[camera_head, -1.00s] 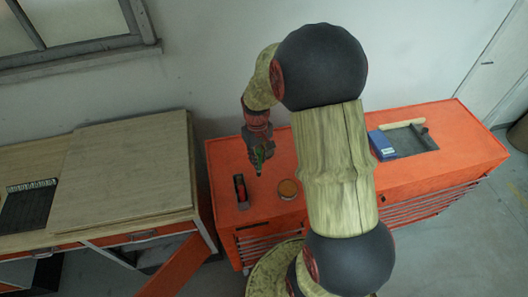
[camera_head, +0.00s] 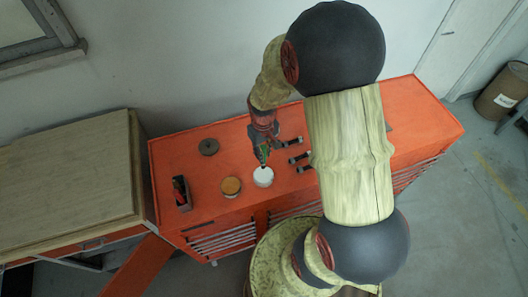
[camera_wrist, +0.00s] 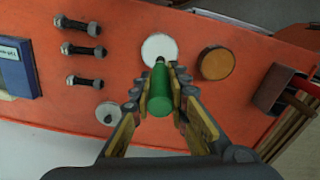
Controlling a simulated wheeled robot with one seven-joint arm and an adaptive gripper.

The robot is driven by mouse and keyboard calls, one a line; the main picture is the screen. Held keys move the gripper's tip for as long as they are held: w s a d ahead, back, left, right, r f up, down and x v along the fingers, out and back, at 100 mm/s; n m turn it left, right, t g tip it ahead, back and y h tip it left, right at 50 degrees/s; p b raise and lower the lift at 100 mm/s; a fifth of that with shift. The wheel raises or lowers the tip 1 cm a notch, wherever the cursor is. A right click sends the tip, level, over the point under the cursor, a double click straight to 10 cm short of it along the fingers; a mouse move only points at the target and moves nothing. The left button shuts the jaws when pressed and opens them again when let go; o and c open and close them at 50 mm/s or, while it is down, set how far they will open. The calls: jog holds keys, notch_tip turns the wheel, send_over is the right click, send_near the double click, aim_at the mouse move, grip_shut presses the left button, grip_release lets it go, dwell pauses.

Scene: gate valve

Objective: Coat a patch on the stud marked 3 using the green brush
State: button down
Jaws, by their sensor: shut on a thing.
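My gripper (camera_head: 263,158) is shut on the green brush (camera_wrist: 159,92), which points down. The brush's lower end overlaps the edge of the white round pot (camera_wrist: 159,48) in the wrist view; I cannot tell whether it touches. In the head view the white pot (camera_head: 263,177) is just below my gripper. Three dark studs lie in a row: the first (camera_wrist: 80,26), the second (camera_wrist: 83,51) and the third (camera_wrist: 86,81). They also show right of my gripper in the head view (camera_head: 298,157). No number is legible on them.
A brown-topped round pot (camera_head: 231,187) stands beside the white one. A holder with red-handled contents (camera_head: 181,194) is farther left. A grey disc (camera_head: 208,147) lies behind. A blue box (camera_wrist: 14,62) and a pale disc (camera_wrist: 108,113) show in the wrist view. All stand on the orange cabinet (camera_head: 170,153).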

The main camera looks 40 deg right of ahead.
jog(key=shift+f+b, duration=1.6)
jog(key=shift+f, duration=1.05)
jog(key=shift+s+f+b, duration=0.1)
jog(key=shift+f+b, duration=0.3)
jog(key=shift+f, duration=0.2)
jog(key=shift+r+p, duration=2.3)
jog(key=shift+r, duration=1.3)
jog(key=shift+f, duration=0.1)
